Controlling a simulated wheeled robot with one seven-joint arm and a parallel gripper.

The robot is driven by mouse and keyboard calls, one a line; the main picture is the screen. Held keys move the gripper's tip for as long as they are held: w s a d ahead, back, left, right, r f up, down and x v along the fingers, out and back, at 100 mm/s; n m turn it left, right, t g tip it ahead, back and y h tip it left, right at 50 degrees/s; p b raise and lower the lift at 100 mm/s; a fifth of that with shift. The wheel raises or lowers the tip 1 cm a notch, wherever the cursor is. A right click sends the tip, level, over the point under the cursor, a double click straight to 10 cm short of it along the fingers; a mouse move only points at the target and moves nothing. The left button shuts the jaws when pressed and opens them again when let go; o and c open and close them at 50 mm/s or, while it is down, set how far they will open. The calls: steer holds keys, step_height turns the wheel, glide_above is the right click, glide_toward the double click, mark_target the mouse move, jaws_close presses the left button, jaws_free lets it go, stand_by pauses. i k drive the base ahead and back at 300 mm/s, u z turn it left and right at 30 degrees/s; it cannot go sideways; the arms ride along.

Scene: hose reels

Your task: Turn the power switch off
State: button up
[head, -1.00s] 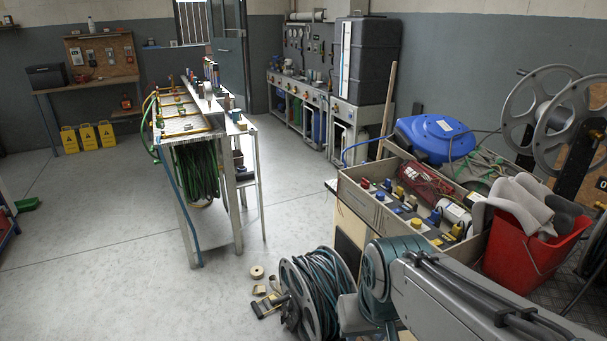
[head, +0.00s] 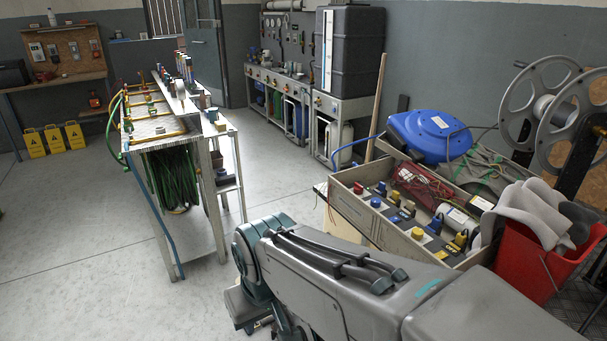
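I cannot tell for certain which fitting is the power switch. A grey panel (head: 412,238) on the near workbench at right carries red, blue and yellow knobs and plugs, too small to read. Small switch-like boxes (head: 53,50) hang on a wooden board on the far left wall. My arm (head: 330,285) crosses the bottom centre and right, with its elbow left of the near workbench.
A narrow rack (head: 165,135) with brass pipes and a green hose stands left of centre. A blue case (head: 430,137), a red bucket (head: 527,262) and a large reel (head: 545,110) crowd the right. Grey floor (head: 80,240) is clear at left.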

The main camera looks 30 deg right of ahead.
mark_target(358, 188)
steer(key=z, duration=0.35)
steer(key=i, duration=0.65)
steer(key=z, duration=0.95)
steer(key=i, duration=0.25)
steer(key=z, duration=0.25)
